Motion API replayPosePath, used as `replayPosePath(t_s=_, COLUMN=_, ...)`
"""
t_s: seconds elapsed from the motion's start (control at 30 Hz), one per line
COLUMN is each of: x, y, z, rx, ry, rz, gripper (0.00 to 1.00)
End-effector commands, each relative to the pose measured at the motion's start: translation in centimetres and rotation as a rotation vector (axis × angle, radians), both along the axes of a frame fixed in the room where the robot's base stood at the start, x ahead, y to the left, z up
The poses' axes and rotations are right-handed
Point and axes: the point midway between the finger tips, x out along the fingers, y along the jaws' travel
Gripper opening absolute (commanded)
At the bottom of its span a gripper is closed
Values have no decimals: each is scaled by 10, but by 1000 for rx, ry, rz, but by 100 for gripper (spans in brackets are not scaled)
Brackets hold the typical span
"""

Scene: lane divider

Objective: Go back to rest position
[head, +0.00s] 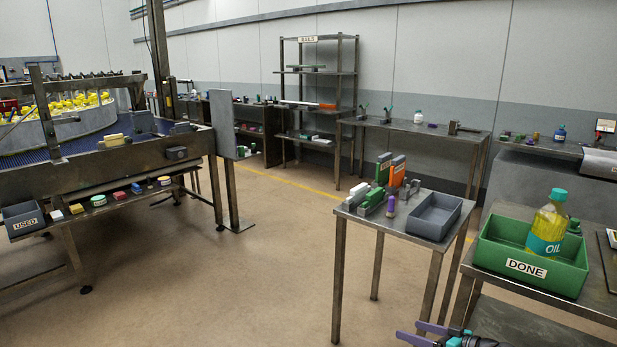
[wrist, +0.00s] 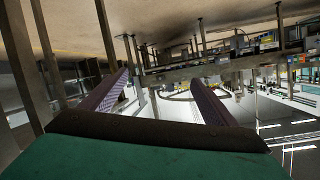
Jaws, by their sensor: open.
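My gripper (head: 424,334) shows at the bottom edge of the head view, in front of the small table. Its two purple-grey fingers point left. In the wrist view the fingers of my gripper (wrist: 160,84) stand well apart with nothing between them. It is open and empty. The rest of my arm is mostly cut off by the lower edge of the head view. The wrist picture is upside down, with floor along its top.
A small metal table (head: 399,235) with a grey tray (head: 433,217) stands close by. Right of it, a bench (head: 602,301) holds a green DONE box (head: 528,264) with an oil bottle (head: 547,227). A conveyor frame (head: 107,156) stands left. The middle floor is clear.

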Motion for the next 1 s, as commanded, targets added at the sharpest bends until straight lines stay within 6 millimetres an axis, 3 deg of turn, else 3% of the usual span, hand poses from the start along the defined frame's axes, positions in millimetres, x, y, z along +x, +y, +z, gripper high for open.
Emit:
replayPosePath(t_s=0.03, x=-4, y=23, z=-15, rx=1, ry=38, rz=32, gripper=81)
replayPosePath(t_s=0.27, x=-36, y=110, z=-84, rx=-19, ry=224, rz=159, gripper=81)
replayPosePath(t_s=0.5, x=-94, y=188, z=-155, rx=-70, ry=450, rz=282, gripper=81)
replayPosePath(t_s=0.67, x=-146, y=229, z=-200, rx=-130, ry=618, rz=352, gripper=81)
replayPosePath(t_s=0.8, x=-200, y=254, z=-237, rx=-205, ry=776, rz=400, gripper=81)
replayPosePath(t_s=1.0, x=-287, y=267, z=-284, rx=-363, ry=1021, rz=427, gripper=81)
